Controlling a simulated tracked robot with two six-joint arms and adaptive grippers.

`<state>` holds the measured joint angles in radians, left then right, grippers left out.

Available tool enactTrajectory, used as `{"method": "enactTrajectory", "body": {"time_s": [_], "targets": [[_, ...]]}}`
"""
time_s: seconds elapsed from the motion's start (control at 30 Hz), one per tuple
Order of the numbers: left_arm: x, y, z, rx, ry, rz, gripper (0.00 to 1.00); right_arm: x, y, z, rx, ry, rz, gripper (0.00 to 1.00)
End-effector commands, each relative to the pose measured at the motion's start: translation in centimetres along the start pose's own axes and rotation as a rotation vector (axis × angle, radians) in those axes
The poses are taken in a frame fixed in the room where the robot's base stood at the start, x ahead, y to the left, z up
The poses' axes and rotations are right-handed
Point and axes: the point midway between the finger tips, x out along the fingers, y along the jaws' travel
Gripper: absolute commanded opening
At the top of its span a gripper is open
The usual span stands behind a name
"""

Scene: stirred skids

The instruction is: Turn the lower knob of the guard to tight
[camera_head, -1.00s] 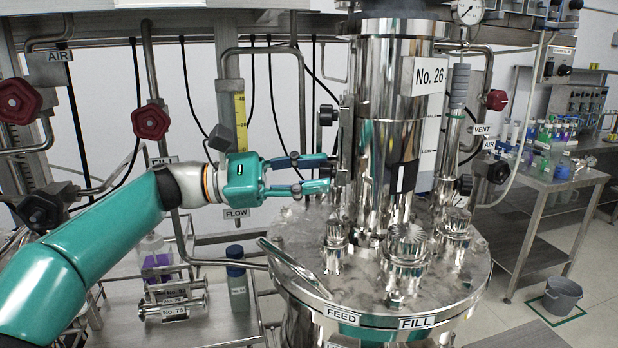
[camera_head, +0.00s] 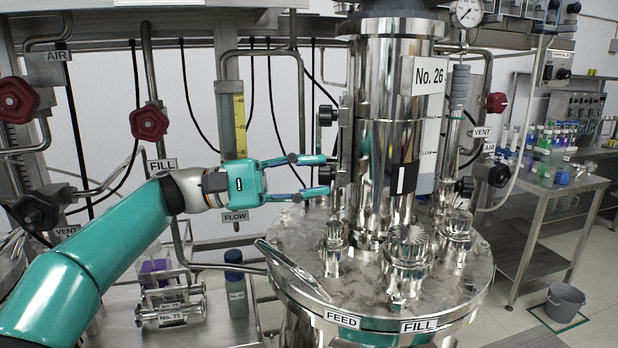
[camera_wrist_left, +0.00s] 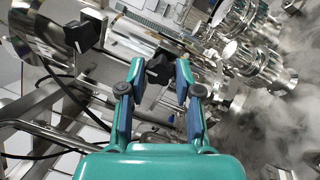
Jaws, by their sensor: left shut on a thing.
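The guard (camera_head: 345,140) is an upright metal strip on the left side of the steel column marked No. 26. Its upper black knob (camera_head: 326,115) stands free above my gripper and also shows in the left wrist view (camera_wrist_left: 84,35). The lower black knob (camera_head: 326,175) sits between the fingertips of my left gripper (camera_head: 327,176). In the left wrist view the lower knob (camera_wrist_left: 158,70) lies between the two finger pads, and the gripper (camera_wrist_left: 157,82) is shut on it. I cannot read any tight mark. My right gripper is not in view.
The round steel lid (camera_head: 300,235) below carries several fittings and a slanted handle. A pipe with a yellow gauge (camera_head: 239,120) stands behind my left gripper. A red valve wheel (camera_head: 149,122) is to the left. A bench (camera_head: 560,175) and a grey bucket (camera_head: 563,298) are at right.

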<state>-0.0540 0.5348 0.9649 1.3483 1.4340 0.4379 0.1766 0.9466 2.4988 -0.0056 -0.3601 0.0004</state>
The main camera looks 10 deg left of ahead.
Motion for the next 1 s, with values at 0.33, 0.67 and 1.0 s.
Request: {"method": "enactTrajectory", "body": {"time_s": [0.33, 0.67, 1.0], "targets": [[0.1, -0.5, 0.0, -0.001, -0.007, -0.012, 0.0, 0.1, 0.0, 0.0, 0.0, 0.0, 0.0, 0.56], [0.1, -0.3, 0.0, 0.0, -0.004, -0.007, 0.58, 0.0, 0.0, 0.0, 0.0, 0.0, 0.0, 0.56], [-1.6, -0.2, -0.1, 0.001, -0.001, -0.004, 0.58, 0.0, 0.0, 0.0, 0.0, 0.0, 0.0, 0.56]]}}
